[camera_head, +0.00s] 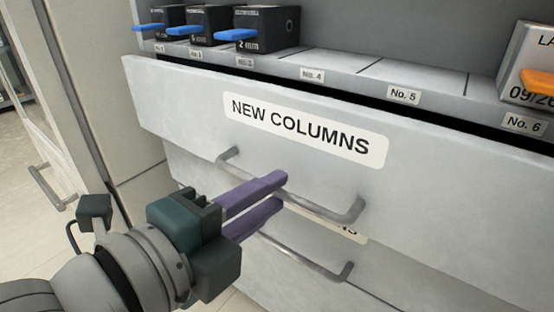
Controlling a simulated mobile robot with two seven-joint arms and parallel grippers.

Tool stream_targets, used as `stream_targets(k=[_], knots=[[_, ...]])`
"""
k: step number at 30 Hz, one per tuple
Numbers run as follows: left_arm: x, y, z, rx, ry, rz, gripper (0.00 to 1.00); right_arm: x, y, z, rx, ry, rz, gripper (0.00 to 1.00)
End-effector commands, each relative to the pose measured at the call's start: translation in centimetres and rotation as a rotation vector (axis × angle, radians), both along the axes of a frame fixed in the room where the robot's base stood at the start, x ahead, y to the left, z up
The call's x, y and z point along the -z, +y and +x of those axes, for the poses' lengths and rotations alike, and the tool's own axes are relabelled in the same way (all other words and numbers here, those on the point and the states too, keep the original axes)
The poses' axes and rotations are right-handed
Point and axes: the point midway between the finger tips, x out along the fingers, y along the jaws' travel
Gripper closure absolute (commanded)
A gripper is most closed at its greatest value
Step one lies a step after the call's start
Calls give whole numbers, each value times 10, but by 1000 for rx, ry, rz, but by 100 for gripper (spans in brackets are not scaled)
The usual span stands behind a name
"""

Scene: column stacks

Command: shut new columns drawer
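The drawer labelled NEW COLUMNS (190,105) stands partly open, its pale grey front slightly tilted in the view. A dark gap shows between the top of its front and the ledge behind. Its grey bar handle (335,211) sits below the label. My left gripper (284,193) has purple fingers a small distance apart at the middle of this handle, one above and one below the bar, and looks shut on it. The fingers hide part of the bar. My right gripper is not in view.
Several dark boxes (265,30) with blue tabs stand on the numbered ledge (355,75) above. A pale box with an orange tab (538,82) stands at the right. Another drawer handle (310,265) lies below. A cabinet door handle (48,188) is at the left.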

Motion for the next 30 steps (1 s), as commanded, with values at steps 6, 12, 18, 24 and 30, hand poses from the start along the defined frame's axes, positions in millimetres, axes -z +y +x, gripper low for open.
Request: stream_targets(k=[6,12,18,24,30], knots=[[5,-12,16,0,1,-1,73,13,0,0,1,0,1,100],[5,-13,18,0,2,0,73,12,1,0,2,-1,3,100],[5,-13,17,-1,1,0,86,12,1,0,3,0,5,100],[5,-13,17,-1,2,-1,100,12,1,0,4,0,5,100],[5,-13,17,-1,2,-1,100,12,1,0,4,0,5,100]])
